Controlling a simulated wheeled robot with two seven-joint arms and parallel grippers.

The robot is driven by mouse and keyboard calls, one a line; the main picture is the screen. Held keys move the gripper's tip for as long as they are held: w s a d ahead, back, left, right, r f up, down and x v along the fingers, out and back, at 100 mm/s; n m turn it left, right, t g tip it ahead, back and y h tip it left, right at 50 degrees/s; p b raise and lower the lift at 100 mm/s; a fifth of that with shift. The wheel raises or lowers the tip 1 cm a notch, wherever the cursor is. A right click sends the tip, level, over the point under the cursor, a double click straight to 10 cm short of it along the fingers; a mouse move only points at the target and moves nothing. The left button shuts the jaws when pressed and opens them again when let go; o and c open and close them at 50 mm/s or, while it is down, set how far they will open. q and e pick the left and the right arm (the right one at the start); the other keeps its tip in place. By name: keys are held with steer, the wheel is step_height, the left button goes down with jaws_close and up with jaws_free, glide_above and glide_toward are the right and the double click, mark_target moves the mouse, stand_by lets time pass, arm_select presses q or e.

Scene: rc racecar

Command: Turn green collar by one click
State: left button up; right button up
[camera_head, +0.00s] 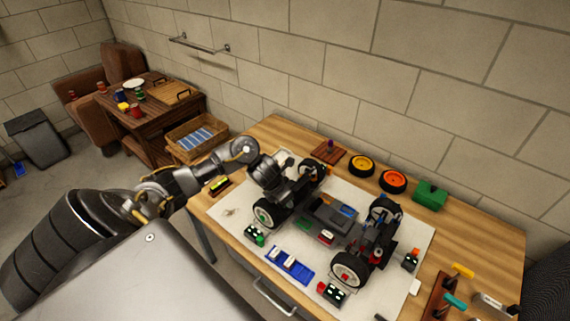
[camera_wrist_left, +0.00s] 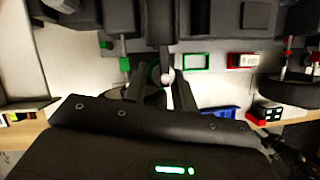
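The RC car (camera_head: 320,216) stands on a white mat on the wooden bench. My left gripper (camera_head: 283,182) is at the car's left end in the head view, above the wheel with a green hub (camera_head: 263,215). In the left wrist view the left gripper's two dark fingers (camera_wrist_left: 164,88) stand apart, with a light ball-ended rod showing between them. A green curved part (camera_wrist_left: 153,76) is partly hidden behind the left finger. A small green piece (camera_wrist_left: 125,64) sits on a thin upright rod to its left. I cannot tell which is the collar. My right gripper is not in view.
A blue tray (camera_head: 289,264) and small dark blocks lie at the mat's front edge. Yellow and orange wheels (camera_head: 393,181) and a green box (camera_head: 429,192) are along the back. Coloured-handled tools (camera_head: 455,300) stand at the right. A yellow-black item (camera_head: 219,185) is at the left edge.

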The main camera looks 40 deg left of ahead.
arm_select(q)
steer(key=c, duration=0.4)
steer(key=n, duration=0.1)
steer(key=n+p, duration=0.1)
steer(key=n+y+p, duration=0.1)
steer(key=shift+d+r, duration=0.2)
steer(key=shift+r, duration=0.05)
steer(key=shift+n+y+p, duration=0.3)
steer(key=shift+n+p, duration=0.15)
steer(key=shift+n, duration=0.15)
steer(key=shift+f+n, duration=0.25)
steer(key=shift+n, duration=0.05)
steer(key=o, duration=1)
